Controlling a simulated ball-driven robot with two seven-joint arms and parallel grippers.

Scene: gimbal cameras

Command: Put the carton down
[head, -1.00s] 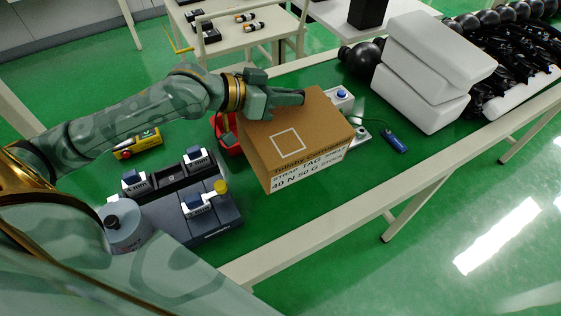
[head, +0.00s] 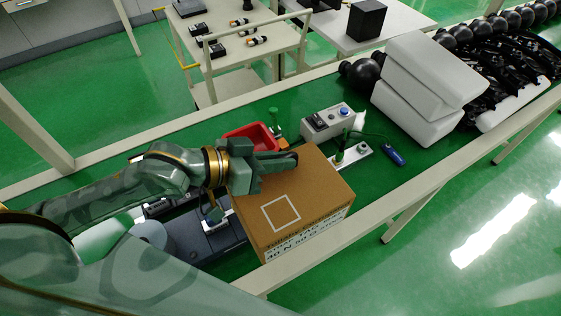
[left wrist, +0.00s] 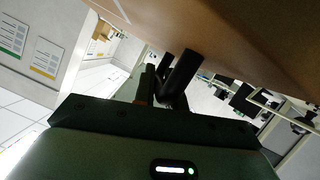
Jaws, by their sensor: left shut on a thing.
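A brown cardboard carton (head: 305,190) with a white square outline on its top and printed text on its front side shows in the middle of the head view. My left gripper (head: 277,163) is shut on the carton at its upper left edge. In the left wrist view the carton (left wrist: 230,35) fills the top, with the dark fingers (left wrist: 170,78) against it. The carton overlaps the near rail of the bench; whether its bottom touches the green surface cannot be told. My right gripper is not in view.
A red bin (head: 250,135), a grey control box (head: 328,120) and a blue-handled tool (head: 394,156) lie behind and right of the carton. White blocks (head: 425,90) are stacked farther right. A dark fixture (head: 205,235) is partly hidden at left.

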